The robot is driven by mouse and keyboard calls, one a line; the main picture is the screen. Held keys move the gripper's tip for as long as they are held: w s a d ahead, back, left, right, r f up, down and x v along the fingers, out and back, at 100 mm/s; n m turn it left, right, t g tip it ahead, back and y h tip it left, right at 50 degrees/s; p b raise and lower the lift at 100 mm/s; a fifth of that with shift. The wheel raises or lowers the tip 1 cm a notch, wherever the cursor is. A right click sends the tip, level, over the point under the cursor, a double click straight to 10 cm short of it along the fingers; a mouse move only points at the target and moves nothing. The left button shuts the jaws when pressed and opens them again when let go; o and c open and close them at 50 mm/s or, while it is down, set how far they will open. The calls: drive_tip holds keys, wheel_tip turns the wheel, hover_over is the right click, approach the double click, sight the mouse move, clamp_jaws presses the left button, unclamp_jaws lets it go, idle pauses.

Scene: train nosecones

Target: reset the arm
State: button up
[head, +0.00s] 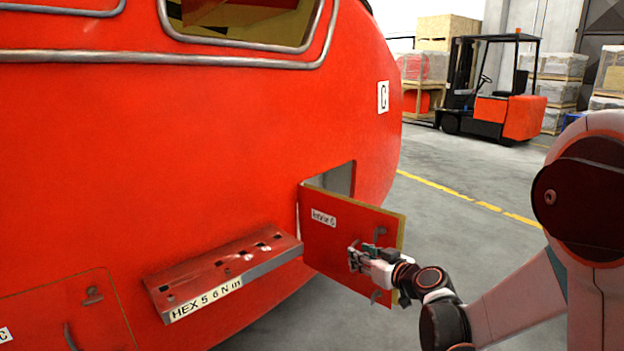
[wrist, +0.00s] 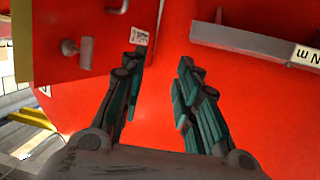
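My gripper (head: 362,258) is in front of an open red door panel (head: 345,232) on the train nosecone. The panel stands swung out from a dark opening (head: 340,180) and bears a small label. In the wrist view my gripper (wrist: 158,75) has its two teal fingers apart with only red surface beyond them. The door panel also shows at the upper left of the wrist view (wrist: 58,30), with a grey handle (wrist: 78,50). I cannot tell from the head view whether a finger touches the panel.
A red ledge (head: 225,272) marked "HEX 5 6 N m" juts from the nosecone left of the door. A second, closed panel (head: 70,315) is at lower left. A forklift (head: 495,95) and stacked crates stand behind. Grey floor (head: 455,225) is clear behind the arm.

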drive_tip(key=s+r+m+g+h, duration=0.1)
drive_tip(key=s+r+g, duration=0.15)
drive_tip(key=s, duration=0.55)
drive_tip(key=s+r+m+g+h, duration=0.1)
drive_tip(key=s+r, duration=0.2)
drive_tip(key=s, duration=0.5)
drive_tip(key=s+d+f+m+g+h, duration=0.1)
drive_tip(key=s+d+h, duration=0.1)
drive_tip(key=s, duration=0.7)
drive_tip(key=s+d+f+m+g+h, duration=0.1)
drive_tip(key=s+d, duration=0.3)
drive_tip(key=s, duration=0.6)
drive_tip(key=shift+s+m+g+h, duration=0.15)
drive_tip(key=shift+m+g+h, duration=0.35)
drive_tip(key=shift+h, duration=0.2)
drive_tip(key=shift+d, duration=0.1)
